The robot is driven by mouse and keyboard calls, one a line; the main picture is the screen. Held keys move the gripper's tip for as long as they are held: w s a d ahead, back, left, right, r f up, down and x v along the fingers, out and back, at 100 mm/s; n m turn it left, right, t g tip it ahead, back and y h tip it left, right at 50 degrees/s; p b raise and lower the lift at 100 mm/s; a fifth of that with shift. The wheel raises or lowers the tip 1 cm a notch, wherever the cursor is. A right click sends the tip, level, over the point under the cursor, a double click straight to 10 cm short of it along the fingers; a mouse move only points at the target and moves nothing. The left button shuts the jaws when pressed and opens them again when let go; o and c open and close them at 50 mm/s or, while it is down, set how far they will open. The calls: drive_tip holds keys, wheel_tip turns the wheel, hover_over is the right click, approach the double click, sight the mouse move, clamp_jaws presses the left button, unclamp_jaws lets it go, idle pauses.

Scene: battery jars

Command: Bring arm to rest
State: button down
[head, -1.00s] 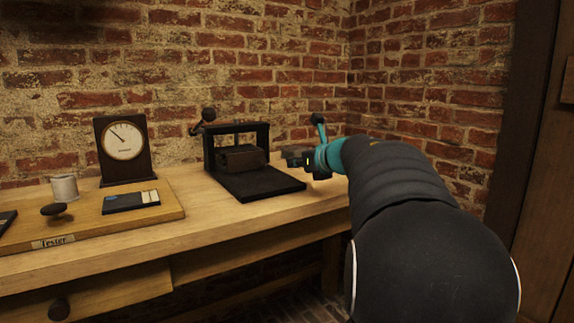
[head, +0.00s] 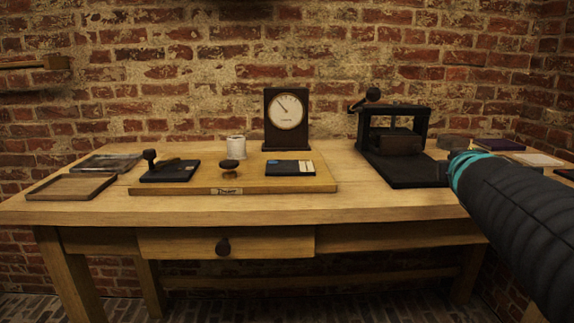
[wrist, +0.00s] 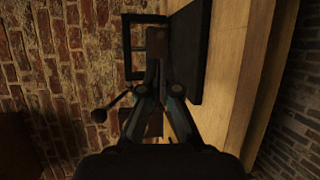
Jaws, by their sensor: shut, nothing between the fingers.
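My arm (head: 515,210) reaches in from the right edge of the head view, over the right end of the wooden table (head: 400,208). In the head view my gripper is mostly hidden beyond the end of the arm. In the wrist view my gripper (wrist: 163,95) is shut and empty, its fingers converging in front of the black press. The black press (head: 405,172) stands on the table just left of the arm's end; it also shows in the wrist view (wrist: 185,60), turned sideways.
A wooden tray (head: 72,187) lies at the left. A purple book (head: 498,144) and other small items lie at the right. A brick wall (head: 220,60) stands behind.

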drive_tip(key=s+a+f+m+g+y, duration=0.3)
drive_tip(key=s+a+f+m, duration=0.4)
drive_tip(key=s+f, duration=0.4)
drive_tip(key=s+a+f+m+g+y+p, duration=0.1)
drive_tip(key=s+a+f+m+g+y, duration=0.2)
drive_tip(key=s+a+f+m+g, duration=0.3)
drive_tip(key=s+a+f+m, duration=0.2)
drive_tip(key=s+a+f, duration=0.2)
drive_tip(key=s+f, duration=0.1)
drive_tip(key=shift+s+a+f, duration=0.2)
drive_tip(key=shift+s+f, duration=0.05)
drive_tip(key=shift+s, duration=0.3)
